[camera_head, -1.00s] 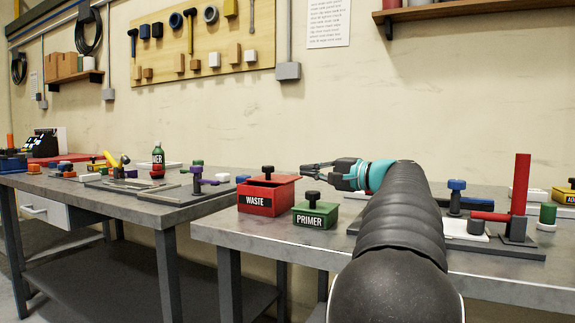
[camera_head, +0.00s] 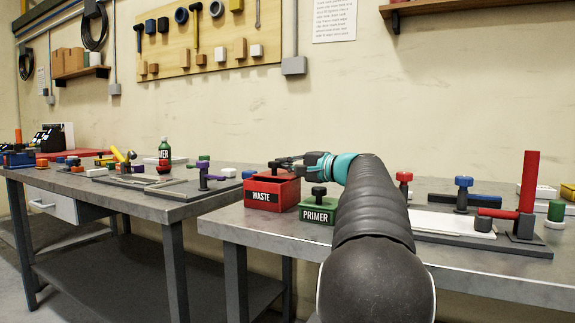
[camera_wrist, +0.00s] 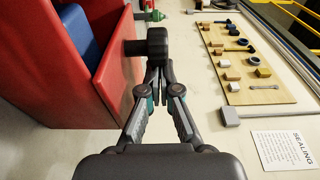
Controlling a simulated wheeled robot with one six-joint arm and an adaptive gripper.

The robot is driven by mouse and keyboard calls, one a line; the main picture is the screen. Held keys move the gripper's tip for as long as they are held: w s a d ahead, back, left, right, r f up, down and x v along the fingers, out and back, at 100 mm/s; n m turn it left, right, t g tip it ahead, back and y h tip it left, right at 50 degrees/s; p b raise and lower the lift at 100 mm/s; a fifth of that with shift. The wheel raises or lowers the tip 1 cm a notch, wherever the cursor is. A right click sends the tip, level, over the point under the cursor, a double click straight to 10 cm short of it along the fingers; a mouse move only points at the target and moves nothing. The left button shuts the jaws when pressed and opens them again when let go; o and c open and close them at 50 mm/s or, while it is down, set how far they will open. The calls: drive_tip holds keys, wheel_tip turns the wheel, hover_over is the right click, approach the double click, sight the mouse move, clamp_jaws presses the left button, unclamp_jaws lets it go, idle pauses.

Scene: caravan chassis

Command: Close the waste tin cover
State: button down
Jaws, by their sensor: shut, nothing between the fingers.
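The red waste tin (camera_head: 262,204), labelled WASTE, stands at the left end of the right bench. Its inside partly shows, and in the wrist view a blue block (camera_wrist: 84,32) is visible within the red walls (camera_wrist: 40,95). The dark round knob (camera_wrist: 150,46) of the cover stands out beside the red panel. My gripper (camera_head: 280,162) is at the knob above the tin. In the wrist view the fingertips (camera_wrist: 158,72) are together and empty, right by the knob; I cannot tell if they touch it.
A green PRIMER tin (camera_head: 317,212) with a dark knob stands close to the right of the waste tin. Right of my arm are a red post (camera_head: 528,182), a blue-topped knob (camera_head: 463,184) and a white plate. A second bench (camera_head: 150,207) with several parts is at left.

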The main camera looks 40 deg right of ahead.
drive_tip(key=shift+s+a+f+b, duration=0.1)
drive_tip(key=shift+s+a+b, duration=0.1)
drive_tip(key=shift+a+b, duration=0.3)
drive_tip(key=shift+s+a+f+b, duration=0.1)
drive_tip(key=shift+s+a+b, duration=0.1)
drive_tip(key=shift+a+b, duration=0.3)
drive_tip(key=shift+s+a+r, duration=0.1)
drive_tip(key=shift+a+r, duration=0.05)
drive_tip(key=shift+a, duration=0.15)
